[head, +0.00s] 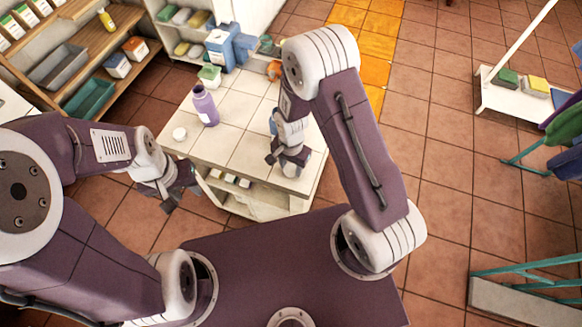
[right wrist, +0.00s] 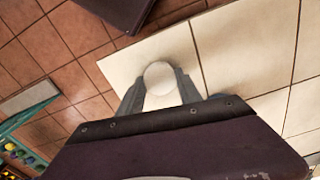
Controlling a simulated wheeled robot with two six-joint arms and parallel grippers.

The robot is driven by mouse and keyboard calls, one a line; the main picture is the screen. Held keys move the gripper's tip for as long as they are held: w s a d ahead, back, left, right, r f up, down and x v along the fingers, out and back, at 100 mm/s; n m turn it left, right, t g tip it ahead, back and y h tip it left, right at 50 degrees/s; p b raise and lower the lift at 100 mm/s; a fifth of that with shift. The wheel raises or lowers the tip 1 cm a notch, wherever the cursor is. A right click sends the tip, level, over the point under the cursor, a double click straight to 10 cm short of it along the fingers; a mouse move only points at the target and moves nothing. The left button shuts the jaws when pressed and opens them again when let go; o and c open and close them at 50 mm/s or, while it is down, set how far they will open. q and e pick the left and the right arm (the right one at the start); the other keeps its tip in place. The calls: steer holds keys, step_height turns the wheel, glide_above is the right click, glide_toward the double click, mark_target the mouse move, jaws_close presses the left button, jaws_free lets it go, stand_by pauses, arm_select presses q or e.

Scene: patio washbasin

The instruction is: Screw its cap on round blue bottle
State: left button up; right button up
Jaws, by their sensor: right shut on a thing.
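My right gripper (head: 288,160) is low over the front right part of the tiled table. In the right wrist view its two grey fingers are shut on a round white cap (right wrist: 160,77). A blue thing (head: 273,121), perhaps the round blue bottle, shows as a sliver behind my right arm; most of it is hidden. A purple bottle (head: 204,106) stands upright on the left of the table. A second white cap (head: 179,134) lies apart near the table's left edge. My left gripper (head: 178,192) hangs off the table's front left, with nothing seen in it; its finger gap is unclear.
The white tiled table (head: 238,133) has clear room between the purple bottle and my right arm. Shelves (head: 75,38) are at the left; a white rack (head: 515,95) is at the right.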

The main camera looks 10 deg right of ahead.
mark_target(289, 171)
steer(key=r, duration=0.3)
steer(key=a+r, duration=0.1)
steer(key=shift+s+r, duration=0.3)
steer(key=s+a+r, duration=0.6)
steer(key=a, duration=0.2)
steer(key=shift+s+a+r, duration=0.15)
steer(key=shift+a, duration=0.1)
